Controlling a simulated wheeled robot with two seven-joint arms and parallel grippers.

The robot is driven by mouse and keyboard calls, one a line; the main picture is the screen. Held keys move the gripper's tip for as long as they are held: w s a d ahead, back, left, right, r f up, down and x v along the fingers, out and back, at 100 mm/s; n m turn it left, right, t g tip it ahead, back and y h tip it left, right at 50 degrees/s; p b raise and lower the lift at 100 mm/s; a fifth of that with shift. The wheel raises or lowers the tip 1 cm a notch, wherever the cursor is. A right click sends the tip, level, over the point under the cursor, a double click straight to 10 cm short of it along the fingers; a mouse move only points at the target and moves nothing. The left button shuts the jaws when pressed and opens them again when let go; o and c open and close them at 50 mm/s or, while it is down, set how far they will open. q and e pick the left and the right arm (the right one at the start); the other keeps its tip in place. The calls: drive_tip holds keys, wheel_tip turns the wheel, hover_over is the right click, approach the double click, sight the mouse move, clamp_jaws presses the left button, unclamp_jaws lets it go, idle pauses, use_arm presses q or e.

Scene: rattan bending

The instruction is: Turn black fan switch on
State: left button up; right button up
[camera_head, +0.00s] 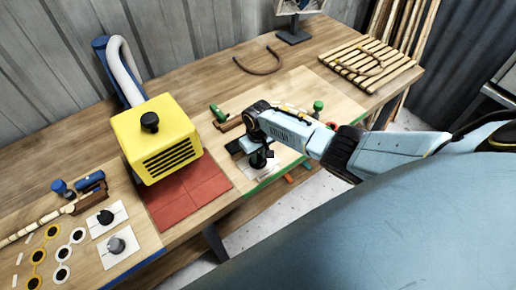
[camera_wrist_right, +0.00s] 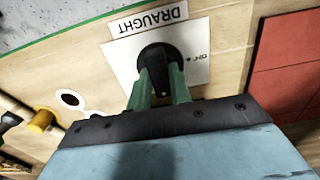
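A black round switch (camera_wrist_right: 158,52) sits on a white plate (camera_wrist_right: 118,62) labelled "DRAUGHT", with a small "OFF" mark beside it in the right wrist view. My right gripper (camera_wrist_right: 161,78) has its two green fingers pointing at the switch, with the tips at its near side and dark material in the gap between them. Whether they press on it is unclear. In the head view my right gripper (camera_head: 260,158) is low over the plate near the table's front edge and hides most of the switch. My left gripper is not in view.
A yellow vented box (camera_head: 160,140) stands on a red mat (camera_head: 190,197) to the left. Another black knob (camera_head: 105,217) and a grey knob (camera_head: 116,245) sit on white plates further left. A curved rod (camera_head: 258,66) and a slatted rack (camera_head: 368,65) lie behind.

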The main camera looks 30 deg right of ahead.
drive_tip(key=o, duration=0.4)
drive_tip(key=shift+r, duration=0.55)
wheel_tip(320, 180, up, 12)
drive_tip(key=shift+r+p, duration=0.2)
drive_tip(key=shift+p, duration=0.3)
